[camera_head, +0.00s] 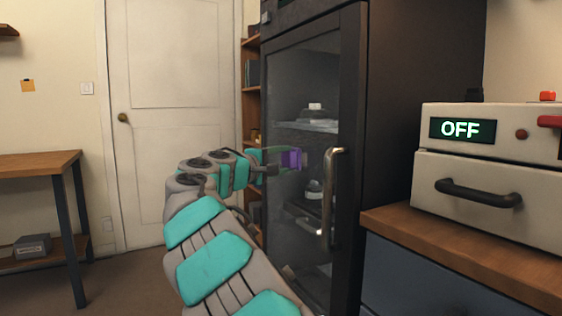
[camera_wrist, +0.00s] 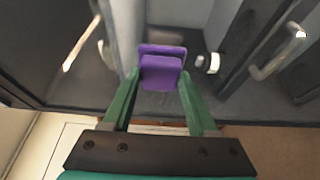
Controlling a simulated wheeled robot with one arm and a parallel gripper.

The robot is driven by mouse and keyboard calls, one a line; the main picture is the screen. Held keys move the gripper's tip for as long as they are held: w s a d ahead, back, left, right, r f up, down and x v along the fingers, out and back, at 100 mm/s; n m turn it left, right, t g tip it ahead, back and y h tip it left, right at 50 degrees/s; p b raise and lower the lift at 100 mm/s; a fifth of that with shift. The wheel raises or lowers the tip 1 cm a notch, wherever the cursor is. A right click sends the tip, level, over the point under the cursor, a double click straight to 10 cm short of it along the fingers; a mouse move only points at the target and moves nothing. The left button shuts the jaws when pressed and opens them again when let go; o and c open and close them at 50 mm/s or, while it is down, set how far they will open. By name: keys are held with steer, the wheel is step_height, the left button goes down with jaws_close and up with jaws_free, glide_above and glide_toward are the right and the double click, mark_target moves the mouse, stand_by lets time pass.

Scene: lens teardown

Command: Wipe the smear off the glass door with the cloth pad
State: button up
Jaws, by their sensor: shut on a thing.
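The cloth pad (camera_wrist: 160,72) is purple and sits between the two green fingers of my gripper (camera_wrist: 158,90) in the wrist view. My gripper is shut on it. In the head view the purple pad (camera_head: 291,159) is at the glass door (camera_head: 285,90) of a dark cabinet, left of the door handle (camera_head: 331,195). Whether the pad touches the glass I cannot tell. I cannot clearly make out a smear; the glass looks greyish and hazy in its upper part. The handle also shows at the right of the wrist view (camera_wrist: 278,55).
Shelves with small items show behind the glass. A wooden counter (camera_head: 400,219) with a boxy device reading OFF (camera_head: 490,165) stands at right. A wooden table (camera_head: 30,167) stands at left. A white room door (camera_head: 165,110) and a narrow bookshelf (camera_head: 250,100) are behind my arm.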

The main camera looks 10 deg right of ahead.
mark_target(300, 160)
steer(key=shift+w+d, duration=0.15)
steer(key=shift+d, duration=0.35)
steer(key=shift+s+d+b, duration=0.2)
steer(key=shift+s+b, duration=0.2)
steer(key=shift+s, duration=0.45)
steer(key=shift+s+d+b, duration=0.2)
steer(key=shift+s+b, duration=0.15)
steer(key=shift+s, duration=0.45)
steer(key=shift+s+d, duration=0.1)
steer(key=shift+s, duration=0.15)
steer(key=shift+d+r, duration=0.1)
steer(key=shift+d, duration=0.05)
steer(key=shift+w+a+p, duration=0.2)
steer(key=shift+w+p, duration=0.35)
steer(key=shift+w, duration=0.2)
steer(key=shift+w+a+p, duration=0.2)
steer(key=shift+w+p, duration=0.35)
steer(key=shift+w, duration=0.65)
